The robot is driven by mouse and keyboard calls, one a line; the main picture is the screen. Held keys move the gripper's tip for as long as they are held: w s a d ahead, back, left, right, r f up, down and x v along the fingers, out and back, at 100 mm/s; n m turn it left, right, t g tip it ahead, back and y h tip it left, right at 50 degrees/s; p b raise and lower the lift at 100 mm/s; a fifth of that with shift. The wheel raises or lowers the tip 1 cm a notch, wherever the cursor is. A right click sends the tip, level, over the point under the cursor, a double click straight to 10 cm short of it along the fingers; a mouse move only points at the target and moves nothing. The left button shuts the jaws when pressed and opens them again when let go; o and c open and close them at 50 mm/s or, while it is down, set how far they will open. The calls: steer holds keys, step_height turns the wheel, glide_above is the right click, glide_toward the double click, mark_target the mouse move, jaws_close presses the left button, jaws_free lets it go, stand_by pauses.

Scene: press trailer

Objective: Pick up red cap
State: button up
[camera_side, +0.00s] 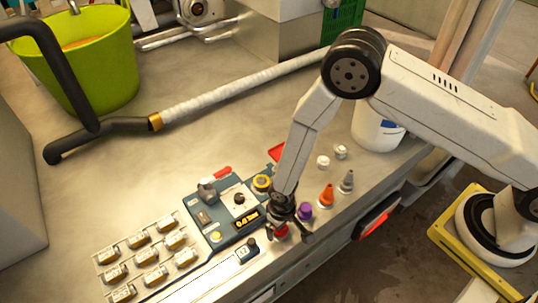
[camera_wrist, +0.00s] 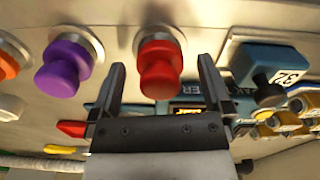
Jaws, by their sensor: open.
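The red cap (camera_wrist: 160,68) is a knobbed plug standing on a round metal base on the bench in the wrist view. My gripper (camera_wrist: 162,72) is open, with one finger on each side of the red cap in that view. I cannot tell whether the fingers touch it. In the side view the red cap (camera_side: 281,232) shows just under my gripper (camera_side: 290,232), partly hidden by the fingers.
A blue control panel (camera_side: 222,221) lies left of my gripper. A small numbered box (camera_side: 247,251) sits near the bench's front edge.

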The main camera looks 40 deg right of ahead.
steer(key=shift+f, duration=0.4)
steer(key=c, duration=1.3)
steer(key=shift+r, duration=0.15)
jaws_close()
steer(key=shift+r, duration=0.85)
steer(key=s+d+r, duration=0.5)
steer(key=s+r, duration=0.6)
steer(key=s, duration=0.2)
steer(key=shift+d, duration=0.2)
